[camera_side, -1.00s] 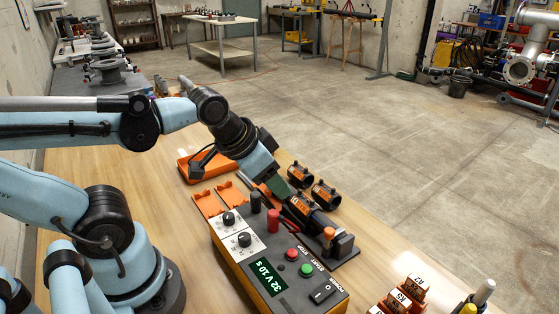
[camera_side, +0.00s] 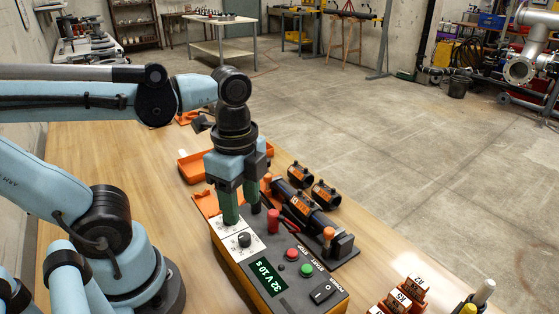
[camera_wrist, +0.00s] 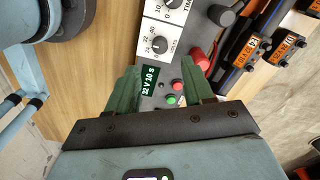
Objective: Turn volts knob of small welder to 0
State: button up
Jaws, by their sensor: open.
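The small welder (camera_side: 262,262) stands on the wooden bench, and its green display (camera_side: 268,284) reads 32 V 10 s. The black volts knob (camera_side: 244,240) sits on the white panel nearest the display. It also shows in the wrist view (camera_wrist: 160,45), with numbers around it. The time knob (camera_wrist: 172,4) is cut by the wrist view's top edge and hidden behind a finger in the side view. My gripper (camera_side: 241,213) points down over the panel's far end, its green fingers apart and empty. In the wrist view the volts knob lies just beyond the fingertips (camera_wrist: 160,66); contact is not visible.
Red and black terminals (camera_side: 273,220) stand beside the panel, close to my fingers. Stop and start buttons (camera_side: 292,254) and a power switch (camera_side: 322,291) are nearer the camera. A pipe clamp fixture (camera_side: 318,222) lies right of the welder. Orange trays lie behind.

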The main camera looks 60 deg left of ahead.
aim_at(244, 236)
jog(key=shift+f, duration=3.9)
grip_shut()
